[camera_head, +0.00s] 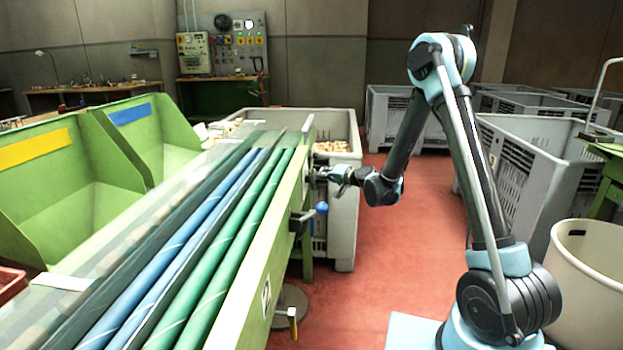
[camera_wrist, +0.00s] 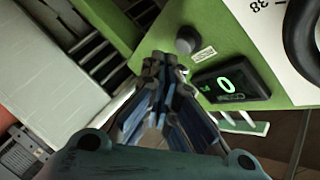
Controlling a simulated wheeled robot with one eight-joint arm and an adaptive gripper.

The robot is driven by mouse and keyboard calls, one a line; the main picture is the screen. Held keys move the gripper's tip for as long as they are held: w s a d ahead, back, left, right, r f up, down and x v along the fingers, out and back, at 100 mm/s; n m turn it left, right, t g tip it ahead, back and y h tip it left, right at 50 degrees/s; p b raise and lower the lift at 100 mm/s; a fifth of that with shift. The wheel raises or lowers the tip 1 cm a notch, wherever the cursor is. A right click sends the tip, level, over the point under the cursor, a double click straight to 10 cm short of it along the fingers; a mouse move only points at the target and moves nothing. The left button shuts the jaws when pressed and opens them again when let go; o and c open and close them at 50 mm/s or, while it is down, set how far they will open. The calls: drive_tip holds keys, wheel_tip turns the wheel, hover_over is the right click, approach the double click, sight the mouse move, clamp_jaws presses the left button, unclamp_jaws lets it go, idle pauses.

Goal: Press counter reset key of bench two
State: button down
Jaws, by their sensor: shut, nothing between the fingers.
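In the wrist view a dark counter (camera_wrist: 232,83) with a lit green 0 sits on the green bench side. Beside it is a round grey key (camera_wrist: 187,40) with a small label (camera_wrist: 203,54). My gripper (camera_wrist: 161,62) is shut and empty. Its fingertips appear just left of and below the grey key in the picture; I cannot tell whether they touch anything. In the head view my gripper (camera_head: 320,172) is at the right side of the green bench (camera_head: 262,245), near its far end.
A blue-knobbed lever (camera_head: 321,208) juts from the bench side nearer the camera. A grey crate of corks (camera_head: 344,215) stands behind my gripper. More grey crates (camera_head: 540,178) and a cream bin (camera_head: 590,262) stand at right. Red floor (camera_head: 405,245) is open between.

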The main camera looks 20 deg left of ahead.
drive_tip(key=shift+w+d, duration=0.2)
drive_tip(key=shift+d, duration=0.6)
drive_tip(key=shift+w+d, duration=0.2)
drive_tip(key=shift+d, duration=0.55)
drive_tip(key=shift+w+d, duration=0.2)
drive_tip(key=shift+d, duration=0.6)
drive_tip(key=s+d+r+n+g+h, duration=0.1)
drive_tip(key=s+d+r+h, duration=0.15)
drive_tip(key=s+d, duration=0.4)
drive_tip(key=s+d+r+h, duration=0.1)
drive_tip(key=s+d+r, duration=0.25)
drive_tip(key=d, duration=0.65)
drive_tip(key=s+d+r+n+g+h, duration=0.1)
drive_tip(key=s+d+r+h, duration=0.2)
drive_tip(key=d, duration=0.5)
drive_tip(key=s+d+f+m+g+h, duration=0.1)
drive_tip(key=s+d+f+g+h, duration=0.1)
drive_tip(key=s+d, duration=1)
drive_tip(key=s+d+f+m+g+h, duration=0.1)
drive_tip(key=s+d+f+h, duration=0.3)
drive_tip(key=s+d, duration=0.9)
drive_tip(key=s+f, duration=0.2)
drive_tip(key=s, duration=0.2)
drive_tip(key=shift+s+g+h, duration=0.25)
drive_tip(key=shift+g+h, duration=0.1)
drive_tip(key=shift+g, duration=0.05)
